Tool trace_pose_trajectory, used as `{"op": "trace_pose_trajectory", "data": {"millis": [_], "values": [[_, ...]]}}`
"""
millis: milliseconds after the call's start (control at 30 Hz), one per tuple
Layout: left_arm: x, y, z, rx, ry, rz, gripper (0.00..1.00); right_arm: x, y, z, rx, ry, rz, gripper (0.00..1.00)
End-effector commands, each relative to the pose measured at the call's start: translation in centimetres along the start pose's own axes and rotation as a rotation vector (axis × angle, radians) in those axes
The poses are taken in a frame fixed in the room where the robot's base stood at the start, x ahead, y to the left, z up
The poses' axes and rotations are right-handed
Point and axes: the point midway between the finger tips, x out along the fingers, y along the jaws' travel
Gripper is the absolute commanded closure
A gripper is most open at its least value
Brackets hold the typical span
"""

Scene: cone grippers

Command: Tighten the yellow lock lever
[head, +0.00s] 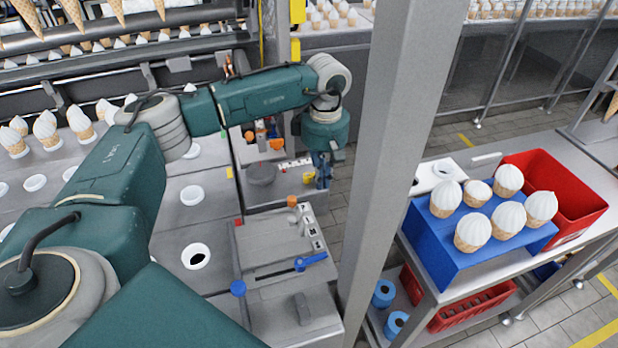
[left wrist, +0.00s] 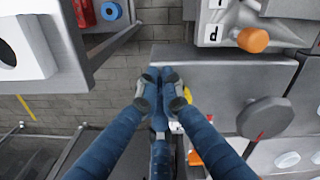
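No lever that I can clearly call the yellow lock lever shows. An orange knob (left wrist: 252,40) is at the upper right of the left wrist view, on a grey panel with a letter label. A small orange part (left wrist: 194,157) is partly hidden behind a finger. My left gripper (head: 322,184) hangs pointing down at the right edge of the machine in the head view. In the left wrist view its blue fingers (left wrist: 160,76) converge with tips together, and nothing shows held between them. My right gripper is out of view.
A blue stand (head: 440,262) with several cones and a red bin (head: 590,215) are on the right bench.

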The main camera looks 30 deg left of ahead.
Motion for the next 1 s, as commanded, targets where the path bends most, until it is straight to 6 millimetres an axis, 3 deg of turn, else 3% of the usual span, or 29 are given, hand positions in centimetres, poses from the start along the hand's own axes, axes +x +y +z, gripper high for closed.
{"op": "trace_pose_trajectory", "data": {"millis": [400, 1000], "values": [[0.2, 0.7, -0.6, -0.004, 0.006, 0.008, 1.00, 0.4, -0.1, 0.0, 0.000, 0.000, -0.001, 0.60], [-0.6, -0.5, 0.0, -0.002, 0.003, 0.000, 1.00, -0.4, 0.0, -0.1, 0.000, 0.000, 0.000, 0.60]]}}
